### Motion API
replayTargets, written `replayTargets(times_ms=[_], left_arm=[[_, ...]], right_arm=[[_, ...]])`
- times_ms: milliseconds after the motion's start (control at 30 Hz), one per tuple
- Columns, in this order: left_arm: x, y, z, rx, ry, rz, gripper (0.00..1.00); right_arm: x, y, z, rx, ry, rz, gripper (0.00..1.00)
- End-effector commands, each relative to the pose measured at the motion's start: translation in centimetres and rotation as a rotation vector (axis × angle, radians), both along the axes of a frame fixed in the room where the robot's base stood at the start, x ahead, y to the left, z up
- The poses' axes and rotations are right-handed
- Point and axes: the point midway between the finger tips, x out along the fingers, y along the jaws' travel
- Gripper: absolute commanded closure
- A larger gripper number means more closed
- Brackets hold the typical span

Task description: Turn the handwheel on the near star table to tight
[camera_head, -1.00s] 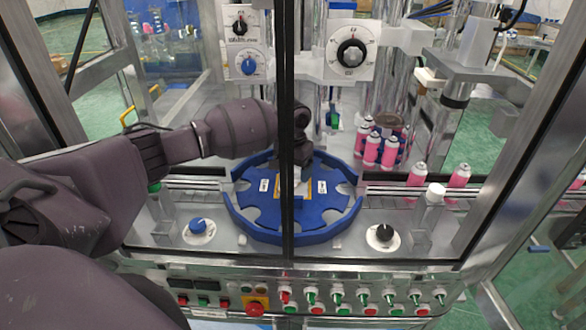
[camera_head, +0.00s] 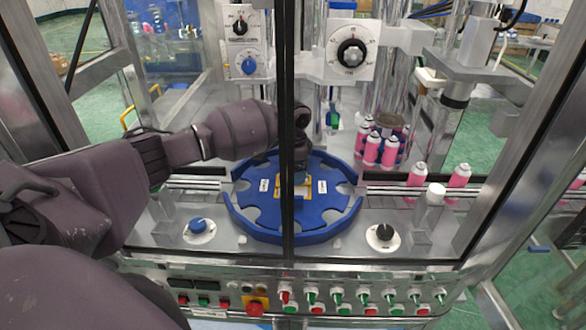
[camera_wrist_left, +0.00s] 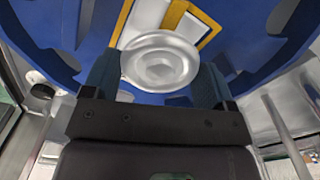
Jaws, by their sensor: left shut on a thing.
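The near star table (camera_head: 262,212) is a blue notched disc inside a blue guide rim, with a yellow frame marking and white labels on top. In the left wrist view the star table (camera_wrist_left: 250,70) lies behind the handwheel (camera_wrist_left: 160,62), a round silver knob with a raised centre. My left gripper (camera_wrist_left: 158,80) has a blue-grey finger on each side of the handwheel and is shut on it. In the head view my left gripper (camera_head: 300,179) points down over the middle of the table and hides the handwheel. My right gripper is not in view.
A black frame post (camera_head: 288,120) crosses in front of the star table. Pink cans (camera_head: 417,174) stand to the right on the conveyor, with several more behind. Dials (camera_head: 351,53) are above, and a blue knob (camera_head: 198,226), a black knob (camera_head: 384,233) and a switch row are in front.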

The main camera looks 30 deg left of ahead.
Motion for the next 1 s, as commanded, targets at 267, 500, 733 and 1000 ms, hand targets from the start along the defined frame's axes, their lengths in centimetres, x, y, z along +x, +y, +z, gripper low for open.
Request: replayTargets(times_ms=[267, 500, 733, 1000], left_arm=[[0.10, -0.02, 0.17, -0.002, -0.004, -0.118, 0.45], [0.11, -0.02, 0.19, -0.001, -0.004, -0.152, 0.45], [0.12, -0.02, 0.21, -0.001, -0.004, -0.155, 0.45], [0.10, -0.02, 0.18, 0.000, -0.004, -0.154, 0.00]], right_arm=[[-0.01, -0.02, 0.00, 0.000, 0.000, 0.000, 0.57], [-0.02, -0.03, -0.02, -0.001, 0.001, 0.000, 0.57], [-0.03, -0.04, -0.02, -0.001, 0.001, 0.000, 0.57], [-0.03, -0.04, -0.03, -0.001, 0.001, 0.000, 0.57]])
